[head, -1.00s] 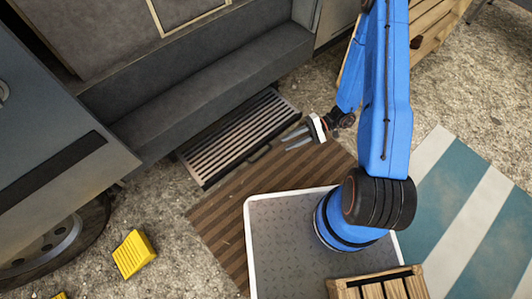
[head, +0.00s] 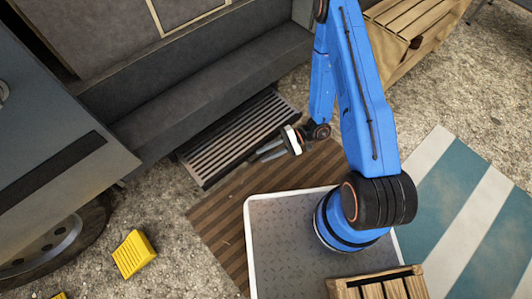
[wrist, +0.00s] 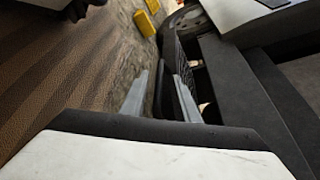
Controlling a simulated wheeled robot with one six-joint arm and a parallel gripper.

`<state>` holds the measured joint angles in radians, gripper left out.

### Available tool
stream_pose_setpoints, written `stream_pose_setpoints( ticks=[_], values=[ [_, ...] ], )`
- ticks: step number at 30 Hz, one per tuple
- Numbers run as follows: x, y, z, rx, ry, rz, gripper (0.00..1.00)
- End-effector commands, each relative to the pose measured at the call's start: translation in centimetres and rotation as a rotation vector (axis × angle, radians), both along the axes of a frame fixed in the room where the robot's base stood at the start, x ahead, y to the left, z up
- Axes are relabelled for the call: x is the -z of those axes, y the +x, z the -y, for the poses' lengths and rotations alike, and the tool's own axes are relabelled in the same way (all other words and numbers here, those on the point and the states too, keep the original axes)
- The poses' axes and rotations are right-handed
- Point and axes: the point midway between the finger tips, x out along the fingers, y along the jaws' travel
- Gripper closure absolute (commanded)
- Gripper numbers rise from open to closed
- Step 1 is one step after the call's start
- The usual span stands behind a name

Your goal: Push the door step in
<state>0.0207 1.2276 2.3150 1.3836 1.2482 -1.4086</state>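The door step (head: 235,142) is a dark slatted step that sticks out below the van's sill. In the wrist view its grille (wrist: 181,62) shows beyond the fingers. My gripper (head: 257,154) is at the middle of the step's outer edge, fingers pointing left. In the wrist view my gripper (wrist: 160,92) has its two grey fingers apart. A dark bar, which looks like part of the step's outer edge, shows between or just beyond them. I cannot tell whether either finger touches it.
A brown striped mat (head: 225,220) lies in front of the step. A yellow chock (head: 134,254) is near the wheel (head: 50,240) at lower left. A wooden crate (head: 375,284) is at the bottom. A slatted wooden box (head: 415,35) stands at upper right.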

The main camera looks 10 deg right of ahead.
Motion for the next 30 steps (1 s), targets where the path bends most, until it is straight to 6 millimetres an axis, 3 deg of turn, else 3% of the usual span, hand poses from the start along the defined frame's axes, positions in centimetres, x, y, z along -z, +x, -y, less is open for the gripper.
stream_pose_setpoints(
  ticks=[8, 12, 22, 26, 30],
  values=[
    [0.0, 0.0, -0.1, 0.001, 0.0, 0.0, 0.72],
    [0.0, 0.0, -0.1, 0.001, 0.0, 0.0, 1.0],
    [0.0, 0.7, -0.5, 0.0, 0.001, 0.004, 1.0],
    [-0.1, 2.4, -1.7, -0.002, 0.003, 0.006, 1.0],
    [-0.1, 5.4, -3.7, -0.002, 0.004, 0.008, 1.0]
  ],
)
